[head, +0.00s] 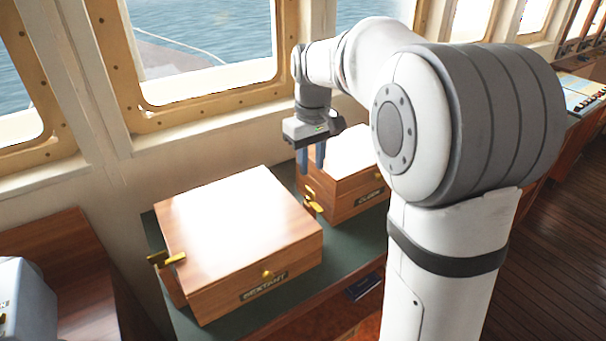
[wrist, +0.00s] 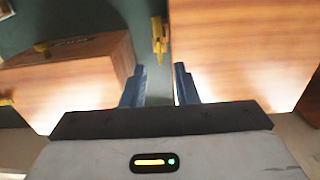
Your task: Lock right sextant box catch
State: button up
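The sextant box (head: 235,215) is a closed wooden box with a SEXTANT label at the front left of the green-topped counter. Its right brass catch (head: 313,203) juts out at the right side. In the wrist view this catch (wrist: 159,40) sits at the left edge of the sextant box (wrist: 255,50), over the gap between the boxes. My gripper (head: 311,165) points down behind the catch in the head view. In the wrist view its two blue fingers (wrist: 159,75) are apart with nothing between them. The catch lies just beyond the fingertips, apparently untouched. I cannot tell its exact lock position.
A second labelled wooden box (head: 350,195) stands close on the right, also in the wrist view (wrist: 80,75); only a narrow gap separates the boxes. The sextant box's left catch (head: 166,259) sticks out. Windows (head: 200,50) lie behind. A dark book (head: 363,287) sits below the countertop.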

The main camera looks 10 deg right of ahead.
aim_at(313, 199)
jog(key=shift+w, duration=0.35)
jog(key=shift+a+f, duration=0.1)
jog(key=shift+f, duration=0.2)
notch_tip(313, 199, down, 7)
jog(key=shift+f, duration=0.1)
grip_shut()
